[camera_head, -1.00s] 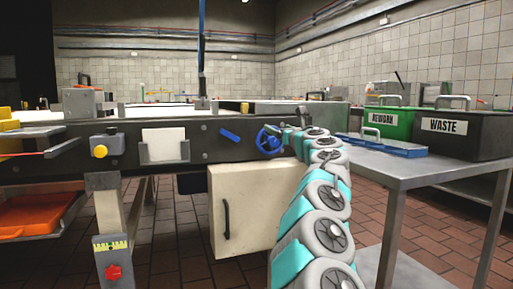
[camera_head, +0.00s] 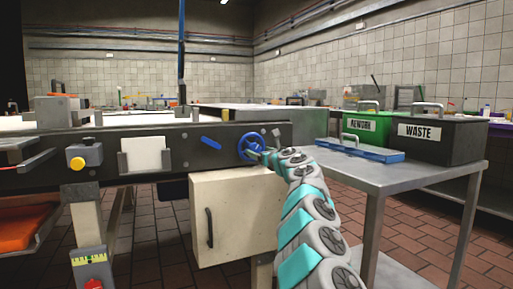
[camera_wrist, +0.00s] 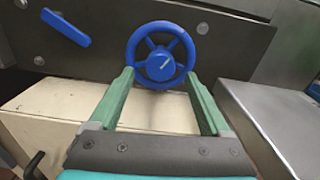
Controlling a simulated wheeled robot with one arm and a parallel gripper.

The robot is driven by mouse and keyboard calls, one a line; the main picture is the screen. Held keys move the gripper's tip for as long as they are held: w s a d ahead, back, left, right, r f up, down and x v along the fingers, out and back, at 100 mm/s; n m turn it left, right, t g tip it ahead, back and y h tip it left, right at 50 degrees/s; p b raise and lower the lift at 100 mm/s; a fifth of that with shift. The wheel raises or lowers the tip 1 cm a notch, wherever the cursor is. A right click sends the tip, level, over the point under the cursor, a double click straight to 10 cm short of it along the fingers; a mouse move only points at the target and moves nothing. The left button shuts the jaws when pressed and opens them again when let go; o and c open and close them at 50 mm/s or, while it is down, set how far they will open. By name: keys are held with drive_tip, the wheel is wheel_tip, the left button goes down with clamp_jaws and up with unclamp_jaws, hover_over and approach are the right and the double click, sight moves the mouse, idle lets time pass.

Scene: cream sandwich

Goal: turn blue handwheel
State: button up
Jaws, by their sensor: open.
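The blue handwheel (camera_head: 251,146) is mounted on the dark side rail of the machine. In the wrist view the handwheel (camera_wrist: 160,55) faces me, with spokes and a round hub bearing a pale pointer mark. My gripper (camera_wrist: 160,84) is open, its two green fingers reaching toward the lower left and lower right of the rim. Whether the fingertips touch the rim, I cannot tell. In the head view my gripper (camera_head: 264,154) is small and partly hidden, right at the wheel.
A blue lever (camera_wrist: 66,27) sits on the rail left of the wheel. A cream cabinet (camera_head: 234,217) hangs below. At right a metal table (camera_head: 408,172) holds a blue tray (camera_head: 358,148), a green REWORK bin (camera_head: 367,127) and a black WASTE bin (camera_head: 440,141).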

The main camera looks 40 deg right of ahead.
sight(256, 149)
drive_tip(key=shift+r+p+x, duration=0.25)
drive_tip(key=shift+p+x, duration=0.6)
drive_tip(key=shift+x, duration=0.2)
drive_tip(key=shift+w+d+f+p, duration=0.15)
drive_tip(key=shift+w+p, duration=0.3)
drive_tip(key=shift+w, duration=0.2)
clamp_jaws()
